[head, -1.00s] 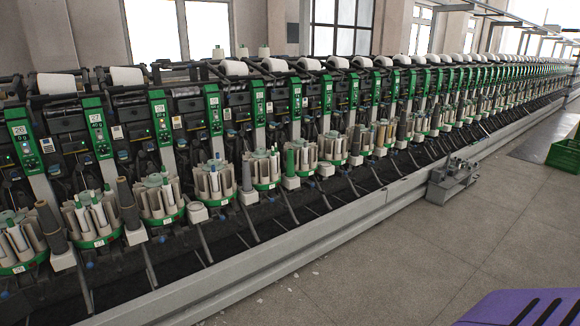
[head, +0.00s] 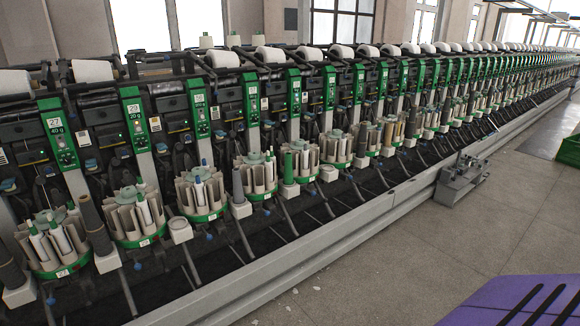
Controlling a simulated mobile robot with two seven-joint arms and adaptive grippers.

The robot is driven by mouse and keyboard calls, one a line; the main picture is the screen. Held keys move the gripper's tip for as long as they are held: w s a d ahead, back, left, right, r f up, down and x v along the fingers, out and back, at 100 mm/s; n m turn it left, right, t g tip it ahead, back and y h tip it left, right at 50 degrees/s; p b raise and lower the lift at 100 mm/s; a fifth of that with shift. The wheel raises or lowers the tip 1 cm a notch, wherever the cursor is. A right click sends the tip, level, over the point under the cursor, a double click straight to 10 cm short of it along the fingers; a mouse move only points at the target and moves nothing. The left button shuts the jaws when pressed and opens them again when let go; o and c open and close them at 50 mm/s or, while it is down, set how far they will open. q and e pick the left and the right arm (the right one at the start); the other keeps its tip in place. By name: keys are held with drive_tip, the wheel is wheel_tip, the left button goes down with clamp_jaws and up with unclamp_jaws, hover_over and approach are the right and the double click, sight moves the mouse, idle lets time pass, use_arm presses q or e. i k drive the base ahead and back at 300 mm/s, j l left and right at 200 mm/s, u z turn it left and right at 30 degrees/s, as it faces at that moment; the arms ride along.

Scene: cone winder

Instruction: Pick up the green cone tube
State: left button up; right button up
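A green cone tube (head: 288,168) stands upright on a small pale block on the front of the winding machine, near the middle of the head view. It is between two round magazines of pale tubes, the left one (head: 257,198) and the right one (head: 306,179), each with a green rim. A grey tube (head: 239,187) stands farther left in the same row. Neither of my grippers shows in the head view.
The long winder runs from the left to the far right, with a grey rail (head: 330,243) along its foot. A grey metal device (head: 461,180) sits beside the rail. A green crate (head: 570,151) is at the right edge. The floor (head: 400,265) in front is mostly clear.

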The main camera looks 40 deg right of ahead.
sight(288, 179)
drive_tip(key=i+l, duration=0.9)
